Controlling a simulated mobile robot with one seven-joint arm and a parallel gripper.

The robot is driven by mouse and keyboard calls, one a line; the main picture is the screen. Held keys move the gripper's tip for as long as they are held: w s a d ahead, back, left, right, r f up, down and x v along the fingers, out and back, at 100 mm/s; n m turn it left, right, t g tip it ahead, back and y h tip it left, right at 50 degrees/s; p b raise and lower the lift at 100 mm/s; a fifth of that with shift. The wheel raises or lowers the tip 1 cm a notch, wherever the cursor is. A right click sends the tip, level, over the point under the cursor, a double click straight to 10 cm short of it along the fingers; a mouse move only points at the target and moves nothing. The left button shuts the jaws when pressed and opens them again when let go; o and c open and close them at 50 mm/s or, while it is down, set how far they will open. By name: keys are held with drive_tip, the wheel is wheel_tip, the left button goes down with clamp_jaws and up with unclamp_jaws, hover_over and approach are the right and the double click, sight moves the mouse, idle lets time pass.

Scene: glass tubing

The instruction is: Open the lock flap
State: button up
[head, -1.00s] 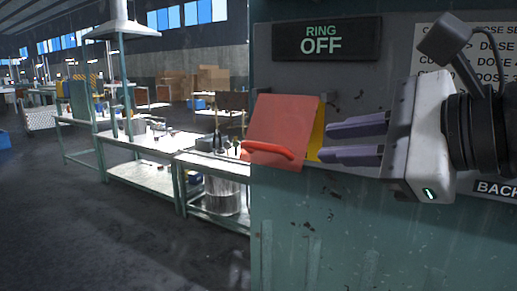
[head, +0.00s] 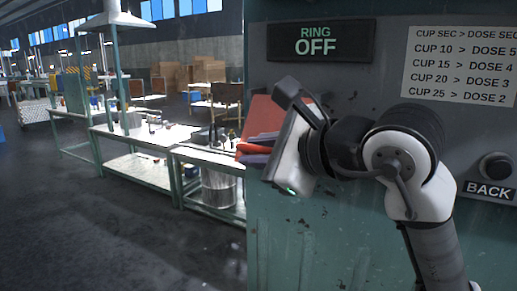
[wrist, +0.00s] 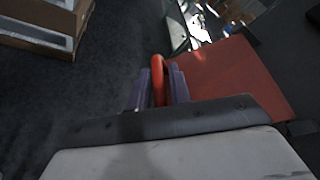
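The lock flap is a red plate (wrist: 225,75) with a red bar handle (wrist: 157,78) along its edge. It is on the front of the grey-green machine; in the head view the flap (head: 264,115) is partly hidden behind my wrist and gripper. It stands out at an angle from the panel. My gripper (wrist: 160,88) has one purple finger on each side of the handle, close against it, and looks shut on it. In the head view the fingers (head: 256,157) are mostly hidden by the gripper body, by the handle.
The panel carries a "RING OFF" sign (head: 319,41), a dose chart (head: 462,65) and a round black knob (head: 494,166) above a "BACK" label (head: 489,190). Workbenches (head: 140,160) stand to the left beyond open floor (head: 60,220).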

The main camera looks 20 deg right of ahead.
drive_tip(key=shift+c, duration=0.3)
clamp_jaws()
wheel_tip(320, 180, up, 16)
drive_tip(key=w+d+m+g+y+p, duration=0.1)
drive_tip(key=m+g+y+p, duration=0.4)
drive_tip(key=m+p, duration=0.6)
drive_tip(key=shift+d+m+y, duration=0.15)
drive_tip(key=shift+m+y, duration=0.85)
drive_tip(key=shift+r, duration=0.1)
